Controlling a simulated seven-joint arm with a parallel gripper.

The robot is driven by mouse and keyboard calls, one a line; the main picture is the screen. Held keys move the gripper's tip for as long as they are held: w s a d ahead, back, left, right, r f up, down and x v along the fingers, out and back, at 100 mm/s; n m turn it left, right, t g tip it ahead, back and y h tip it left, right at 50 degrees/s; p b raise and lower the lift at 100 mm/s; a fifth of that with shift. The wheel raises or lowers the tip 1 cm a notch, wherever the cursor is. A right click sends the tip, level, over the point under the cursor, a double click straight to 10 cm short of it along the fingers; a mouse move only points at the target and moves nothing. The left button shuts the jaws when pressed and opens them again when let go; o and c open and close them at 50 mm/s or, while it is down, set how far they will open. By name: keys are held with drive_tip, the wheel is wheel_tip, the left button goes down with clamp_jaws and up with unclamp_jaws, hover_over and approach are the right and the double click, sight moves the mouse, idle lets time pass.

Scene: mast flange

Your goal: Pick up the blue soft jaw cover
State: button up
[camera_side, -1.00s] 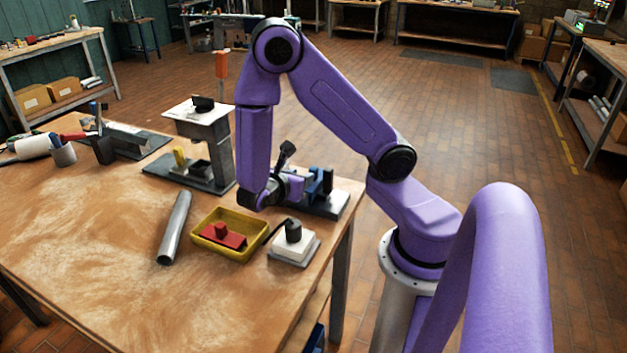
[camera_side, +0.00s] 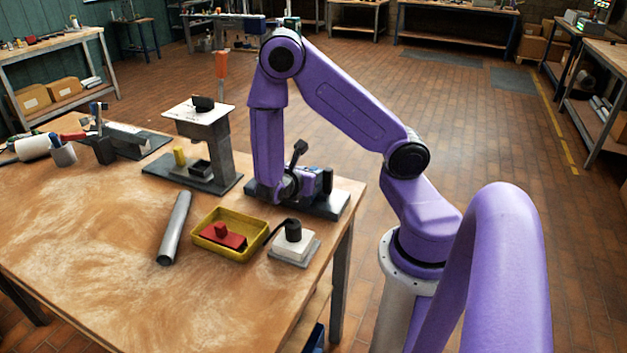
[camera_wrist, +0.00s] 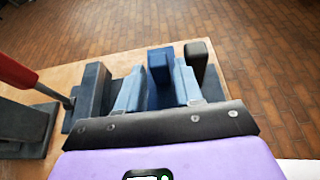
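The blue soft jaw cover (camera_wrist: 160,72) stands upright in the wrist view, between the two light blue fingers of my gripper (camera_wrist: 159,82). The fingers are apart, one on each side of it; I cannot tell whether they touch it. In the side view my gripper (camera_side: 298,186) is low at the dark vise (camera_side: 325,205) near the table's back right edge and hides most of the cover. In the wrist view a dark vise jaw (camera_wrist: 93,90) is left of the fingers and a dark block (camera_wrist: 198,60) is to their right.
A grey stand (camera_side: 205,150) is to the left. A yellow tray (camera_side: 230,240) with a red part (camera_side: 222,237), a white block (camera_side: 293,240) and a grey tube (camera_side: 174,228) lie nearer. The table's front left is clear.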

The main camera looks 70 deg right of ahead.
clamp_jaws()
drive_tip(key=shift+r, duration=0.15)
wheel_tip(320, 180, up, 10)
idle(0.8)
